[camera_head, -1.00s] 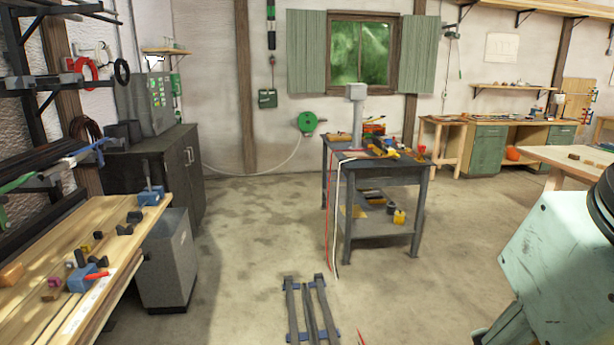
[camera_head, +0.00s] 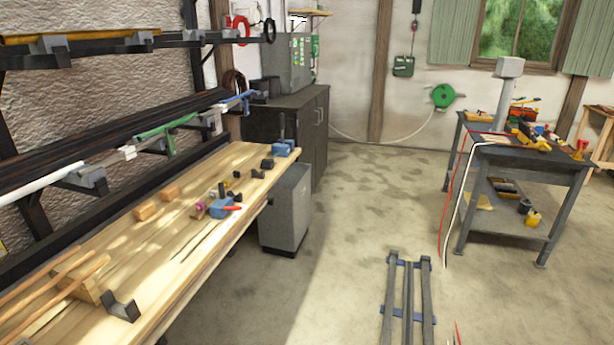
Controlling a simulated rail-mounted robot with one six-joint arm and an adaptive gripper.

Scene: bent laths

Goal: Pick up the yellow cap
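The small parts lie on the wooden workbench (camera_head: 165,245) at the left. Among them a tiny yellowish spot (camera_head: 229,184) shows beside dark pieces; it may be the yellow cap, but it is too small to tell. Close by are a blue vise-like block with a red handle (camera_head: 222,209), a magenta piece (camera_head: 199,208) and several black pieces. My gripper is not in view, so its state does not show.
Two wooden blocks (camera_head: 147,210) and wooden sticks (camera_head: 50,290) lie on the bench, with a dark bracket (camera_head: 122,306) at its front. Racks with rods hang above its back. A grey bin (camera_head: 285,208) stands at its far end.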

